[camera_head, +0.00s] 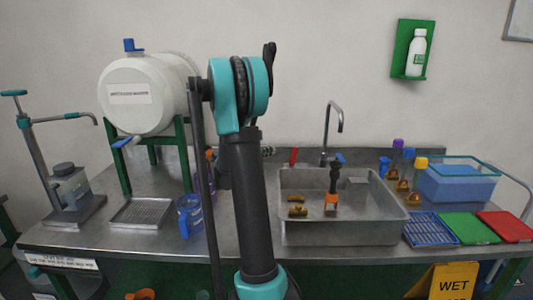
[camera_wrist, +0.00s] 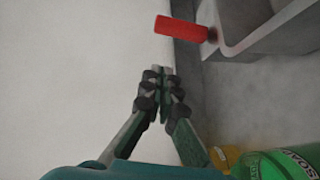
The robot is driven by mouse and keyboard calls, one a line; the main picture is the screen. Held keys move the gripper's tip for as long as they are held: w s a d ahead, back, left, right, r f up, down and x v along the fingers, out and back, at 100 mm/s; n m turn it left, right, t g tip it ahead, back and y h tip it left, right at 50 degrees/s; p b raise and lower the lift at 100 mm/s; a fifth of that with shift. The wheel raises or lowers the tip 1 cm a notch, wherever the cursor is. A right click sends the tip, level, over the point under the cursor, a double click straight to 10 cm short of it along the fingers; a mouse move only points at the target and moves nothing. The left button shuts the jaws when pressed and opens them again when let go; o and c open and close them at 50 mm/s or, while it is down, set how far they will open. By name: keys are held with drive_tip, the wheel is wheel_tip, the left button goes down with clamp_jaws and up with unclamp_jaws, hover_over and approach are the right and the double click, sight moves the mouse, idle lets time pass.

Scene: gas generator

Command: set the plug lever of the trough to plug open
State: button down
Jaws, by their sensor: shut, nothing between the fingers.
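The trough (camera_head: 345,232) is a grey steel basin on the bench, right of centre. A red lever handle (camera_head: 293,156) stands at its back left corner. In the wrist view the red handle (camera_wrist: 181,28) sticks out leftward from the trough's grey wall (camera_wrist: 268,38). My gripper (camera_wrist: 162,72) is shut and empty, with its fingertips below and left of the handle and apart from it. In the head view my arm hides most of the gripper; only its fingertips (camera_head: 268,151) show, left of the handle. The plug itself is not visible.
A green soap bottle (camera_wrist: 275,165) stands at lower right in the wrist view, with a yellow object (camera_wrist: 224,158) beside it. A tall tap (camera_head: 334,125) rises behind the trough. Brass fittings (camera_head: 297,205) lie inside it. A blue jug (camera_head: 190,216) stands left of my arm.

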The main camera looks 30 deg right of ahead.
sight(294, 156)
drive_tip(key=shift+s+d+f, duration=0.15)
drive_tip(key=shift+d+f, duration=0.1)
drive_tip(key=shift+d, duration=1.05)
drive_tip(key=shift+s+d+f, duration=0.15)
drive_tip(key=shift+d+f, duration=0.05)
drive_tip(key=shift+d, duration=1.15)
drive_tip(key=shift+s+d+f, duration=0.15)
drive_tip(key=shift+d+f, duration=0.1)
drive_tip(key=shift+d, duration=1.05)
drive_tip(key=shift+d, duration=0.1)
